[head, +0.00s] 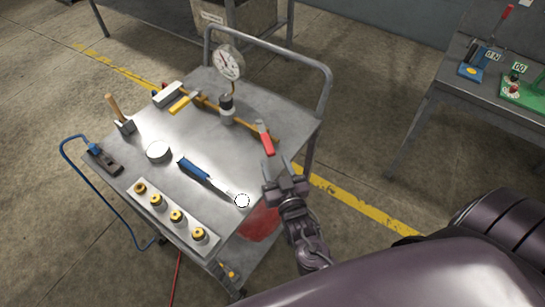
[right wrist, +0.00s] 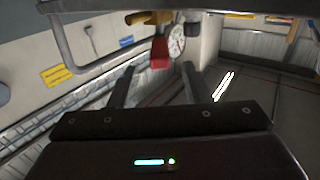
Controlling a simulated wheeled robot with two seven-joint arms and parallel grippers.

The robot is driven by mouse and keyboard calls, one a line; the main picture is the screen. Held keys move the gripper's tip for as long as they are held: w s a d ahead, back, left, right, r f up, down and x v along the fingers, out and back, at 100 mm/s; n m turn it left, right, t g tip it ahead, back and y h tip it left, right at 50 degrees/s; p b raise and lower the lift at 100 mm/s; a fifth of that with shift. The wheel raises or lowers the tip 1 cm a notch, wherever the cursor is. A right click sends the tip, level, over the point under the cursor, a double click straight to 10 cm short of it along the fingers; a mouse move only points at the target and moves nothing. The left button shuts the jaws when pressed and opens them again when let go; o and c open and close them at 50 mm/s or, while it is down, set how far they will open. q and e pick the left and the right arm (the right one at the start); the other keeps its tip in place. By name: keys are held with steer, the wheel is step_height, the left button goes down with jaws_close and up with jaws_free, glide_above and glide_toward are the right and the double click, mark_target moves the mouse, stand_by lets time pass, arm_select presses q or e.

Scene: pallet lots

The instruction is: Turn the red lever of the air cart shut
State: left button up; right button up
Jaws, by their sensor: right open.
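The air cart (head: 140,160) is a grey metal trolley with a push rail. A brass pipe (head: 207,103) with a round dial gauge (head: 229,62) runs across its top. The red lever (head: 266,144) sits at the pipe's right end and points toward my right gripper (head: 278,160). That gripper is open and empty, just short of the lever's tip. In the right wrist view the red lever (right wrist: 160,54) shows between the two fingers, near their tips. Whether they touch it I cannot tell. My left gripper is out of view.
On the cart lie a yellow-handled valve (head: 180,104), a mallet (head: 118,113), a blue-handled tool (head: 194,169), a round tin (head: 158,152) and a rack of brass fittings (head: 167,214). A bench (head: 440,90) stands at the right. The cart's rail (head: 270,50) rises behind.

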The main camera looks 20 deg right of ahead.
mark_target(265, 138)
steer(key=shift+s, duration=0.1)
